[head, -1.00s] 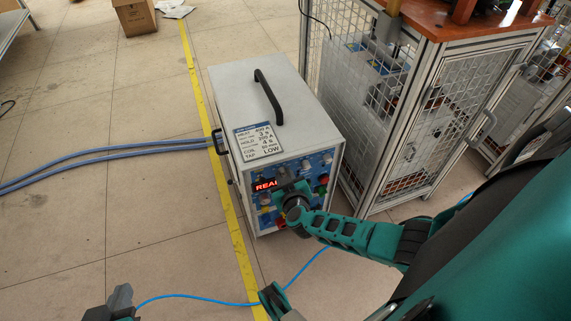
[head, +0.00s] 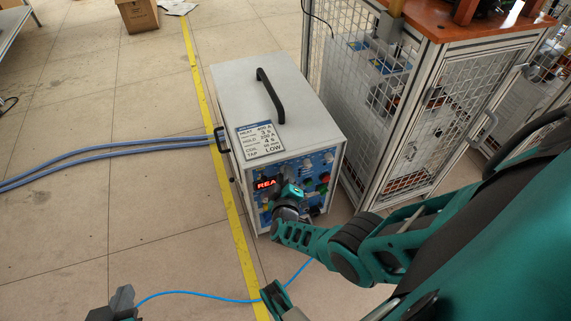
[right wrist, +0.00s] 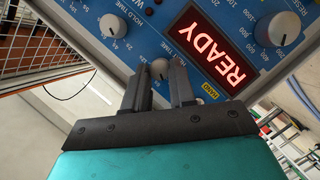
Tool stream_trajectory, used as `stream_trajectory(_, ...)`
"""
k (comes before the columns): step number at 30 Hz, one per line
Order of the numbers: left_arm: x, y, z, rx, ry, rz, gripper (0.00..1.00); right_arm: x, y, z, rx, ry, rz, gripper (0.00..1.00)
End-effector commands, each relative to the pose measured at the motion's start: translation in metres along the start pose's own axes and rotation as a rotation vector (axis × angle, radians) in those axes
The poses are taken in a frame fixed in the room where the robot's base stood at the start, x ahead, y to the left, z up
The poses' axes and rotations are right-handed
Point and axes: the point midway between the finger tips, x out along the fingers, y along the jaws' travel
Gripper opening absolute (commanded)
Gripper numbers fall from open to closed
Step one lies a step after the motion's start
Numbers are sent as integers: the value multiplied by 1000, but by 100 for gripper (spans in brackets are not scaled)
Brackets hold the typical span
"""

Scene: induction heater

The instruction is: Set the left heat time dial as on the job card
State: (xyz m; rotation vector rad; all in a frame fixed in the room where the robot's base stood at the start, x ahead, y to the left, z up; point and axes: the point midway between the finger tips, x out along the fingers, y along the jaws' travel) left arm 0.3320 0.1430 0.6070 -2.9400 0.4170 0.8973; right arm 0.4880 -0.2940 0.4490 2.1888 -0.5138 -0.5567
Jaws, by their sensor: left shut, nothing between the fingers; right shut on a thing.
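The induction heater (head: 285,85) is a pale box with a blue front panel. The job card (head: 260,140) lies on its top; its heat time line appears to read 3 s, in small print. My right gripper (head: 290,200) is at the panel, below the red display. In the right wrist view my right gripper (right wrist: 160,80) is shut on a small grey dial (right wrist: 160,67) beside the "HEAT TIME" lettering. The fingers hide part of this dial and its scale, so its setting cannot be read. My left gripper (head: 120,300) is shut and empty, low at the left.
The red display (right wrist: 210,50) reads READY. The hold time dial (right wrist: 112,25) and another large dial (right wrist: 275,28) sit nearby. A mesh cabinet (head: 400,110) stands right of the heater. Blue hoses (head: 110,155) run left over open floor.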

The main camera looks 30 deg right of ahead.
Motion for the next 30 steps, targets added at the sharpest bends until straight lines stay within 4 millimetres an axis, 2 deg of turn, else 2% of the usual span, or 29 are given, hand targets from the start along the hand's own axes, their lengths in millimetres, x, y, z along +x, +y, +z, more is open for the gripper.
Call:
stream_trajectory(20,3,3,0,-7,0,5,0,1,-1,-2,-64,5,25,0)
stream_trajectory(21,3,3,0,-7,0,5,0,1,-1,-2,-63,5,25,26)
stream_trajectory(28,3,3,0,-7,1,5,0,0,-1,-1,-63,4,26,48)
stream_trajectory(30,3,3,0,-7,2,5,0,0,-1,-1,-63,4,26,51)
